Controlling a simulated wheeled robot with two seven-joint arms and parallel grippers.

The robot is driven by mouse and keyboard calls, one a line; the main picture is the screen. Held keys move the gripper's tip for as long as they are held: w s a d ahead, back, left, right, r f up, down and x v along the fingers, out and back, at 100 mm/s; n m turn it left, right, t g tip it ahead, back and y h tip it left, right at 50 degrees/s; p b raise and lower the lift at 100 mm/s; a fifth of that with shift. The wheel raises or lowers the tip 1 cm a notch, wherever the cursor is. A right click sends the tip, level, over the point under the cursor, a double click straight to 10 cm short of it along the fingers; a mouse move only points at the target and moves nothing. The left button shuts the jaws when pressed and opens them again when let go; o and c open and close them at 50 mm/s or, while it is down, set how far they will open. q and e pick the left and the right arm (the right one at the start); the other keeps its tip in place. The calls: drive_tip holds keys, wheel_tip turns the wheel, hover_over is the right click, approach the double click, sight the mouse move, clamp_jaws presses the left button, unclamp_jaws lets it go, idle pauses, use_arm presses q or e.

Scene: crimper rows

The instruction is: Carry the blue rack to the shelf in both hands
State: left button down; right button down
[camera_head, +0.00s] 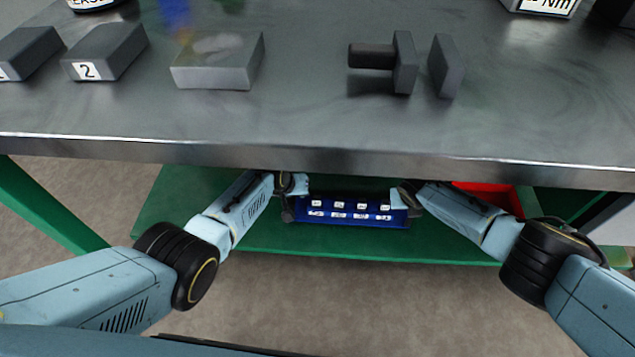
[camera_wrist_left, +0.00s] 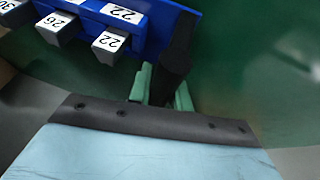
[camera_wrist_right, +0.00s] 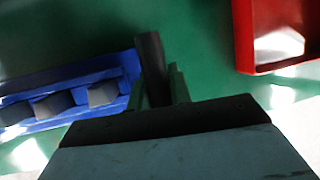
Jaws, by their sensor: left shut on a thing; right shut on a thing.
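The blue rack (camera_head: 352,210) is below the front edge of the metal bench, over the green lower shelf (camera_head: 275,240). It holds several grey blocks with white number labels. My left gripper (camera_head: 288,202) is shut on the rack's left end; in the left wrist view its green fingers (camera_wrist_left: 165,85) close around a dark handle beside the blue rack (camera_wrist_left: 150,22). My right gripper (camera_head: 408,200) is shut on the rack's right end; in the right wrist view its fingers (camera_wrist_right: 158,85) close around a dark handle beside the rack (camera_wrist_right: 65,95). I cannot tell whether the rack touches the shelf.
The metal bench top (camera_head: 310,125) overhangs the rack and both grippers. A red bin (camera_head: 488,195) sits on the lower shelf to the right; it also shows in the right wrist view (camera_wrist_right: 245,40). A green bench leg (camera_head: 50,205) stands at left. Grey blocks (camera_head: 105,52) lie on top.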

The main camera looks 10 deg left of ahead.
use_arm(q)
drive_tip(key=shift+w+f+b, duration=0.2)
drive_tip(key=shift+f+b, duration=0.1)
use_arm(e)
drive_tip(key=shift+w+f, duration=0.15)
drive_tip(key=shift+f, duration=0.15)
use_arm(q)
drive_tip(key=c, duration=1.6)
unclamp_jaws()
drive_tip(key=shift+s+f, duration=0.1)
drive_tip(key=shift+s, duration=0.1)
use_arm(e)
drive_tip(key=c, duration=1.6)
unclamp_jaws()
use_arm(q)
drive_tip(key=o, duration=0.3)
use_arm(e)
drive_tip(key=o, duration=0.3)
use_arm(q)
drive_tip(key=v, duration=1.2)
use_arm(e)
drive_tip(key=v, duration=1.2)
drive_tip(key=shift+s+f, duration=0.1)
drive_tip(key=shift+s, duration=0.1)
